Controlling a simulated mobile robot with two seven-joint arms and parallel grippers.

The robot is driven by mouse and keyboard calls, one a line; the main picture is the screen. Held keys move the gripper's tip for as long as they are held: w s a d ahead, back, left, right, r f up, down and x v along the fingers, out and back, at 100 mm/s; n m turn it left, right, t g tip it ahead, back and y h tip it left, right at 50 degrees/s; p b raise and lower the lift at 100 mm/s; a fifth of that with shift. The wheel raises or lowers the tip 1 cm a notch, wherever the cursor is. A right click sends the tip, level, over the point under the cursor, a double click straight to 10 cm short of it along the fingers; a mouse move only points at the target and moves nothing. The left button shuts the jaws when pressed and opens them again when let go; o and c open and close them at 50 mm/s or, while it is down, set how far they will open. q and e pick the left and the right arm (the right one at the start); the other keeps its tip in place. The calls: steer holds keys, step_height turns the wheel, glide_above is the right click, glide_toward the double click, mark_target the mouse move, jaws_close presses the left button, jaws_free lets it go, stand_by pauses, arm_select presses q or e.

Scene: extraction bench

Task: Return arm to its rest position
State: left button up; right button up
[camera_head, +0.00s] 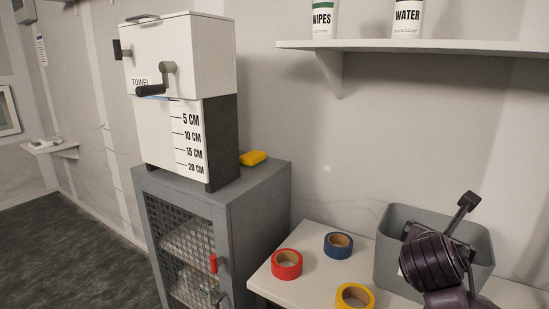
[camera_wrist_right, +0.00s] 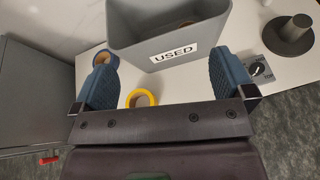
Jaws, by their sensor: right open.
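My right arm reaches in at the lower right of the head view, in front of the grey bin (camera_head: 384,250). The right gripper shows in the wrist view (camera_wrist_right: 165,80) with its two blue fingers spread apart and nothing between them. The bin, labelled USED (camera_wrist_right: 150,48), lies just beyond the fingertips, and a tape roll (camera_wrist_right: 183,24) is partly visible inside it. My left arm and gripper are not in view.
Red (camera_head: 286,264), blue (camera_head: 338,245) and yellow (camera_head: 355,297) tape rolls lie on the white bench (camera_head: 312,238). A grey spindle stand (camera_wrist_right: 290,38) is right of the bin. A grey cabinet (camera_head: 255,225) carries the towel dispenser (camera_head: 165,125) and a yellow sponge (camera_head: 253,158). A shelf (camera_head: 430,46) hangs above.

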steer(key=w+a+r+m+t+y, duration=0.1)
steer(key=w+a+m+t+y, duration=0.45)
steer(key=m, duration=0.45)
step_height(320, 180, down, 11)
steer(key=s+a+m+y, duration=0.1)
steer(key=s+m+y, duration=0.15)
steer(key=m, duration=0.55)
arm_select(q)
steer(key=b, duration=0.1)
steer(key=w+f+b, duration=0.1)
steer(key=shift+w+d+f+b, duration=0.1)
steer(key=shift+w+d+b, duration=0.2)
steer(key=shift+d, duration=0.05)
arm_select(e)
steer(key=s+d+f+m+g, duration=0.3)
steer(key=s+f+m, duration=0.5)
steer(key=s+f, duration=1.6)
step_height(320, 180, down, 4)
steer(key=shift+d+r+g, duration=0.1)
steer(key=shift+d+g, duration=0.05)
steer(key=shift+g, duration=0.6)
